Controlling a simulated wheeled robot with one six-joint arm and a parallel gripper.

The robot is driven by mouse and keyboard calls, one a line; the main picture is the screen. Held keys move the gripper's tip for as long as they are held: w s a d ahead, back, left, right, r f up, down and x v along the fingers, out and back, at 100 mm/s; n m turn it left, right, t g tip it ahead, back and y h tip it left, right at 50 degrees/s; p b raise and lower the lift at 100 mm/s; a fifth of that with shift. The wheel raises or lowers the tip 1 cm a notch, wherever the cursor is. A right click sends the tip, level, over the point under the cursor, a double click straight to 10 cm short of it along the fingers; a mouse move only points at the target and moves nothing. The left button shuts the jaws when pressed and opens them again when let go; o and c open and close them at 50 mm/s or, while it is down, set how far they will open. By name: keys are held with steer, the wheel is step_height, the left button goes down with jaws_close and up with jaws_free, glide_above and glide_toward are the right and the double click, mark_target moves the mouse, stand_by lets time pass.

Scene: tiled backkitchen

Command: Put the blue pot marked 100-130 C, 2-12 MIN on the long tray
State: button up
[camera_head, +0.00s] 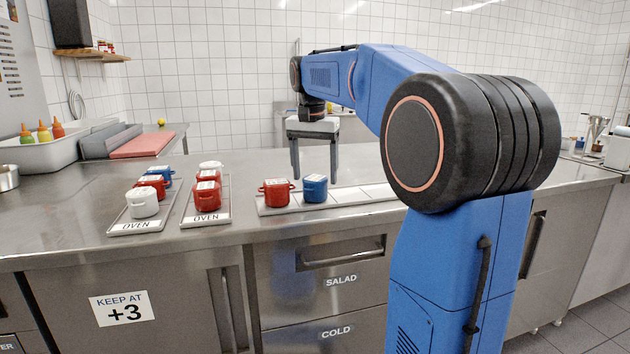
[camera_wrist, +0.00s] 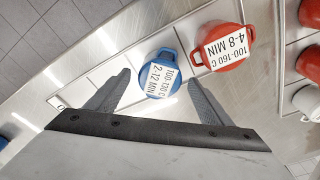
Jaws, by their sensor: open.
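The blue pot (camera_head: 315,189) marked 100-130 C, 2-12 MIN stands upright on the long tray (camera_head: 345,196), right of a red pot (camera_head: 276,193). Its label reads clearly in the wrist view (camera_wrist: 157,77). The long tray has a row of pale squares, bare to the right of the blue pot. My gripper (camera_head: 315,178) is open and points down at the blue pot. In the wrist view its fingertips (camera_wrist: 157,78) lie on either side of the pot, with visible gaps. I cannot tell their exact height against it.
The red pot marked 100-160 C, 4-8 MIN (camera_wrist: 224,47) stands close beside one fingertip. Two OVEN trays, left (camera_head: 137,227) and right (camera_head: 206,218), carry several red, white and blue pots. A red board (camera_head: 143,145) and sauce bottles (camera_head: 43,132) are farther left.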

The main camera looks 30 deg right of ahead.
mark_target(313, 180)
step_height(313, 180, up, 9)
steer(key=s+a+f+n+t, duration=0.1)
steer(key=s+a+f+n, duration=0.2)
steer(key=s+f, duration=0.7)
steer(key=s+a+f+n+t, duration=0.1)
steer(key=s+a+f+n, duration=0.3)
steer(key=s+a+f, duration=0.3)
steer(key=s+a+f+n+t+y, duration=0.1)
steer(key=s+a+f, duration=0.4)
steer(key=s+f, duration=0.8)
steer(key=shift+a+f+n+t, duration=0.25)
steer(key=shift+f+n+t, duration=0.25)
steer(key=shift+f+n, duration=0.6)
